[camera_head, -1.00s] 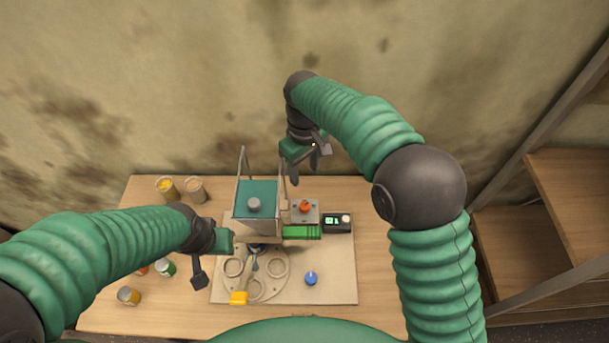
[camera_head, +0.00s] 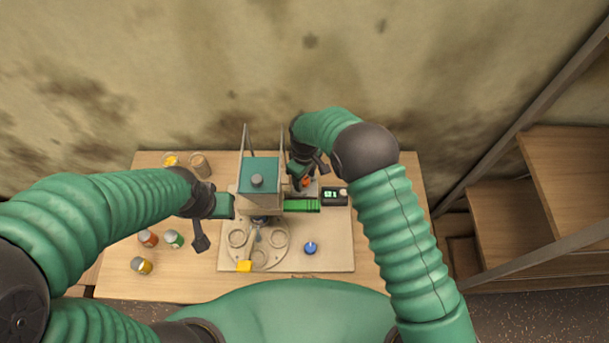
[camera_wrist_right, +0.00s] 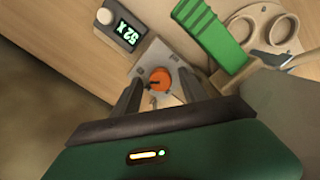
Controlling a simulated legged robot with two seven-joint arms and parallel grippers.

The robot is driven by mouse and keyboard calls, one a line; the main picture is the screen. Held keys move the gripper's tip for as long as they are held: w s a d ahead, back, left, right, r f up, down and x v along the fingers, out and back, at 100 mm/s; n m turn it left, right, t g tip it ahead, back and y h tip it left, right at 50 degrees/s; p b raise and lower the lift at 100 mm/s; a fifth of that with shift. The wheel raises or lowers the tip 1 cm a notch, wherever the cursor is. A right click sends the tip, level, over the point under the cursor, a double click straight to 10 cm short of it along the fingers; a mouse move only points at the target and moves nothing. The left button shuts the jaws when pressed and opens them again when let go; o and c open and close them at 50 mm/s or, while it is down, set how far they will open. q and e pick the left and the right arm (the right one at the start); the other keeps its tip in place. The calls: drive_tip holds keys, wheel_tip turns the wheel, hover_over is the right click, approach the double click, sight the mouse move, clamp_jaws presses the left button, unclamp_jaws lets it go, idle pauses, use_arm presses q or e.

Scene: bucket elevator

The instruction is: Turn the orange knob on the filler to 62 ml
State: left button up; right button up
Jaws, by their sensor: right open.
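The orange knob (camera_head: 306,182) sits on a grey plate behind the green block, partly covered by my right gripper (camera_head: 304,176) in the head view. In the right wrist view, the orange knob (camera_wrist_right: 159,80) lies between the two open dark fingers of my right gripper (camera_wrist_right: 160,85), with a gap visible on each side. A small display box (camera_head: 334,196) with lit green digits stands right of the knob; it also shows in the right wrist view (camera_wrist_right: 121,28), its digits tilted and hard to read. My left gripper (camera_head: 203,237) hangs left of the filler (camera_head: 259,180); its jaw state is unclear.
A green block (camera_head: 301,205) lies in front of the knob plate. A round holder with rings (camera_head: 238,238), a yellow piece (camera_head: 244,266) and a blue knob (camera_head: 310,249) are on the board. Several jars (camera_head: 174,239) stand on the left. The table's right part is clear.

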drive_tip(key=shift+f, duration=0.1)
clamp_jaws()
drive_tip(key=shift+f+m+b, duration=0.1)
drive_tip(key=shift+m+b, duration=0.45)
drive_tip(key=shift+m, duration=0.55)
unclamp_jaws()
drive_tip(key=shift+r, duration=0.2)
